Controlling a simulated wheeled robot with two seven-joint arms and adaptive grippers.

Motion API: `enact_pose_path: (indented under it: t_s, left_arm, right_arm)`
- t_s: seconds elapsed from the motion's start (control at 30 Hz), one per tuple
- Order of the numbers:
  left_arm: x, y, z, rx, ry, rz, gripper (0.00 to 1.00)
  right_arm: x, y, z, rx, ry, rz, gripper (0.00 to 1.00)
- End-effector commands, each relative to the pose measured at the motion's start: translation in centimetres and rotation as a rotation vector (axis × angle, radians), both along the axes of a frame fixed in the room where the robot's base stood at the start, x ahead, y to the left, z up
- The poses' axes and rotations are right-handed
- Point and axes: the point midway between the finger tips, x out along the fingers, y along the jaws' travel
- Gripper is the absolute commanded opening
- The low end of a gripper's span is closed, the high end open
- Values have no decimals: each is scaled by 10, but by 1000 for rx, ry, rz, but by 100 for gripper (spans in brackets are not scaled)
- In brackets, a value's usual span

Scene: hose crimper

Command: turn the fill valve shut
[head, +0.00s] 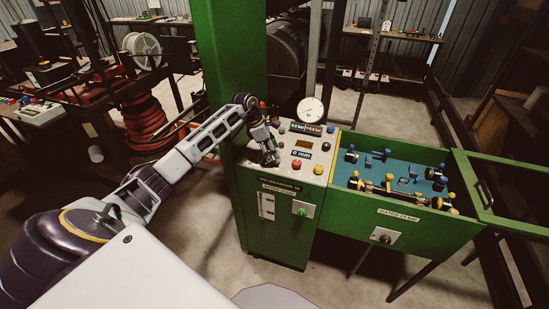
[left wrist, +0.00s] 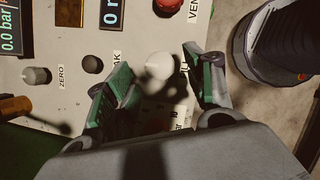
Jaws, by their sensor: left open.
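The fill valve appears to be the pale round knob (left wrist: 158,65) on the control panel in the left wrist view. A label beside it is partly covered by a finger; only its last letters, like "ILL", show. My left gripper (left wrist: 155,72) is open, with one green-padded finger on each side of the knob. I see a gap at the left finger; whether the right finger touches it I cannot tell. In the head view my left gripper (head: 268,156) is over the panel's left front part and hides the knob. My right gripper is not in view.
The panel (head: 312,172) also carries a red knob (head: 297,165), small displays and a round gauge (head: 310,110). A green post (head: 230,60) rises close beside my left arm. A green tank (head: 345,205) with fittings stands to the right.

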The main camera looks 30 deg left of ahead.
Motion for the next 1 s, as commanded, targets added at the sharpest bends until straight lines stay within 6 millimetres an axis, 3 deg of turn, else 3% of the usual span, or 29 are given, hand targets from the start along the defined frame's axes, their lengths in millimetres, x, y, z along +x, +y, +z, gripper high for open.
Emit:
enact_pose_path:
  t_s: [0.3, 0.77, 1.0]
  left_arm:
    - [6, -8, -26, 0, 0, 0, 54]
    - [7, -10, -30, 1, 1, 0, 54]
    - [7, -10, -30, 1, 0, 0, 23]
  right_arm:
    - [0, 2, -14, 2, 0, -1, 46]
    - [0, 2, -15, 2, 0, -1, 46]
    - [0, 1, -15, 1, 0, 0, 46]
